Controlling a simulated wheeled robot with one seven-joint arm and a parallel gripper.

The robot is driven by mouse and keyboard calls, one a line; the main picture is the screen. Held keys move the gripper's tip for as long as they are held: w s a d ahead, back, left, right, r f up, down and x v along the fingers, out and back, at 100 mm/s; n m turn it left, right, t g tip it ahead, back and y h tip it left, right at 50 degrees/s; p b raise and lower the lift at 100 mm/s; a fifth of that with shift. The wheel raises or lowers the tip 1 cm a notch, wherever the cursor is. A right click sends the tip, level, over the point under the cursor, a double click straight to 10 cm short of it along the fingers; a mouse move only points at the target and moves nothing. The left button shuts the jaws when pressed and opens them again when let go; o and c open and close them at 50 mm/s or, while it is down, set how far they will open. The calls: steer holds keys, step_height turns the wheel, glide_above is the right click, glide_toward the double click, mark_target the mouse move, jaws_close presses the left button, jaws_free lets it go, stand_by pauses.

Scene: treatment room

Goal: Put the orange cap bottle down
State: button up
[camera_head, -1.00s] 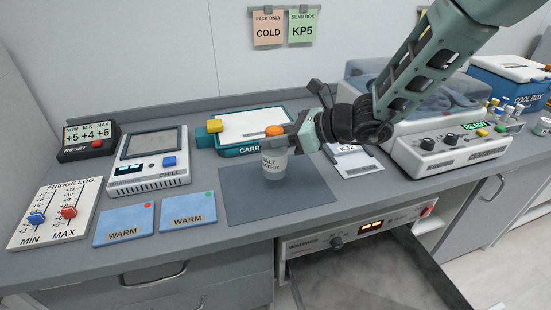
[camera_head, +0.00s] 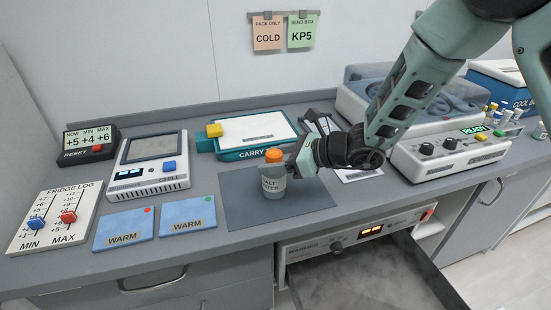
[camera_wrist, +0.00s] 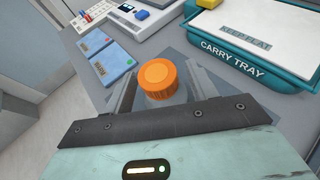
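The orange cap bottle (camera_head: 273,181) is a grey-white bottle with a "SALT WATER" label, partly hidden. It stands upright at the dark grey mat (camera_head: 235,208), its base appearing to rest on the mat. Its orange cap (camera_wrist: 158,77) shows from above in the wrist view. My gripper (camera_head: 288,170) reaches in from the right at the bottle's upper body. The exact contact is hard to see.
A teal carry tray (camera_head: 257,153) is behind the mat. Blue WARM pads (camera_head: 187,226) and a CHILL device (camera_head: 150,187) are to the left. A READY machine (camera_head: 450,153) stands to the right. An open warmer drawer (camera_head: 370,275) is below the counter. The mat around the bottle is free.

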steer(key=shift+r, duration=0.15)
steer(key=shift+d, duration=0.25)
steer(key=b+v, duration=0.1)
steer(key=v, duration=1.1)
steer(key=s+a+n+g+h, duration=0.2)
steer(key=s+n+g, duration=0.2)
steer(key=s+n, duration=0.4)
steer(key=s+a+n+g+h, duration=0.2)
steer(key=s+a+n+g, duration=0.3)
steer(key=s, duration=0.6)
steer(key=s+d+n+t+h, duration=0.4)
steer(key=s+d+n+h, duration=0.4)
steer(key=n, duration=0.8)
steer(key=shift+d+n, duration=0.4)
steer(key=shift+d, duration=0.5)
